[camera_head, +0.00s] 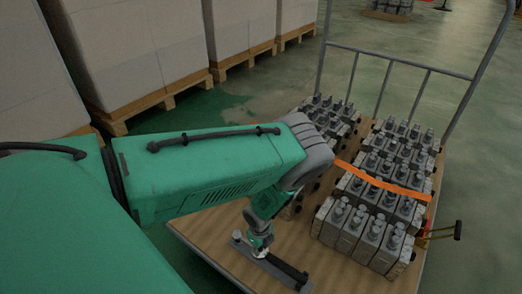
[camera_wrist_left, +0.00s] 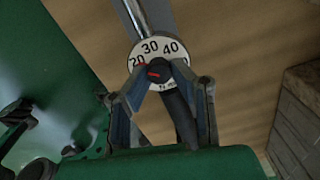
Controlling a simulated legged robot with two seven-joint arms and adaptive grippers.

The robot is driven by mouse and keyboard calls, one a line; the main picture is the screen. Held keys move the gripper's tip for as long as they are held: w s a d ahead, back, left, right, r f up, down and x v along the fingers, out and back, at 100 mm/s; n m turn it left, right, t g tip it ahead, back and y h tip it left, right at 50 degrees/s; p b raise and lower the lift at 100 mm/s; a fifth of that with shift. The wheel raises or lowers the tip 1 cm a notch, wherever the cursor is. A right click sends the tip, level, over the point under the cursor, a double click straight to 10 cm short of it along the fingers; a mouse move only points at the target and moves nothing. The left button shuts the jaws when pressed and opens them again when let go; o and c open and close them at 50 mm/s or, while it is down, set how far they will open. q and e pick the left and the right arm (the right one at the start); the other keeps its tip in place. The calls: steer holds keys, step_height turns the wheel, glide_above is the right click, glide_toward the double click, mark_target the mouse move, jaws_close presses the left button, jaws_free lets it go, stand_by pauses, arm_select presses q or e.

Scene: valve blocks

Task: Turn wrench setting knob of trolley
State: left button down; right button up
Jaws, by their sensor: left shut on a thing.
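The torque wrench (camera_head: 272,264) lies on the bare wooden deck of the trolley (camera_head: 333,262), its dark handle pointing toward the lower right. In the left wrist view its round white dial (camera_wrist_left: 150,46) shows 20, 30 and 40. The dark setting knob (camera_wrist_left: 158,72) sits at the dial's lower middle with a red mark on it. A second red mark is near the 20. My left gripper (camera_wrist_left: 160,75) is shut on the knob, a fingertip on each side. In the head view my left gripper (camera_head: 259,244) reaches down to the wrench. My right gripper is not in view.
Several grey valve blocks (camera_head: 365,232) stand in rows on the trolley, with an orange strap (camera_head: 385,184) across them. A metal handrail (camera_head: 420,67) rises at the far end. Pallets with white stacks (camera_head: 150,45) line the left. Free deck surrounds the wrench.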

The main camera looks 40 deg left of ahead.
mark_target(260, 248)
arm_select(q)
steer(key=shift+m, duration=0.5)
steer(key=c, duration=1.4)
jaws_free()
step_height(260, 248, up, 12)
steer(key=shift+f, duration=0.1)
